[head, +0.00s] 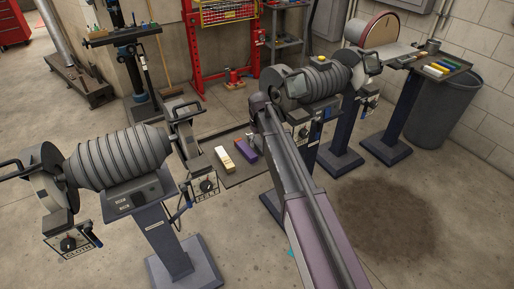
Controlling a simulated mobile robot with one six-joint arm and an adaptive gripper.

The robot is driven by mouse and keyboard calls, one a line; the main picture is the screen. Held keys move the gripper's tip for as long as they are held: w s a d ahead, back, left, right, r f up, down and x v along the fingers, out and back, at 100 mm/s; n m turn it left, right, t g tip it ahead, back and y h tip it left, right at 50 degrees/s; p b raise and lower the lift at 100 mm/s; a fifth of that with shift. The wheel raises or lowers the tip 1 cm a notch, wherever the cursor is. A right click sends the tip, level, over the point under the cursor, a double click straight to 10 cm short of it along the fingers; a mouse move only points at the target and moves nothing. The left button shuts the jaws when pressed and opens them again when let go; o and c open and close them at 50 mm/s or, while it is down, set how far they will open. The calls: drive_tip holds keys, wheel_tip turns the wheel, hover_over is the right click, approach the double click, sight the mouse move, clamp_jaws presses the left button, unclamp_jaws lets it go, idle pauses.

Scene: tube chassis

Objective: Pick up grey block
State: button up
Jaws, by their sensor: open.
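I cannot pick out a grey block with certainty. A cream-and-yellow block (224,158) and a purple block (244,151) lie on a dark flat shelf (240,176) in the middle, between the two machines. A small pale shape at the purple block's far end is too small to name. Several small coloured blocks (438,68) lie on the tray-topped stand at the back right; a grey one among them cannot be made out. My arm reaches from the bottom right to the middle, beside the purple block. My gripper is not visible; the arm's end is hidden.
A grey ribbed machine (120,158) on a pedestal stands at the left front. Another ribbed machine (318,80) stands behind my arm. A disc sander (382,35) and a dark bin (443,108) are at the back right. Stained floor (375,222) at the right is clear.

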drive_tip(key=shift+f+b, duration=0.3)
drive_tip(key=shift+f, duration=0.2)
drive_tip(key=shift+c, duration=0.2)
clamp_jaws()
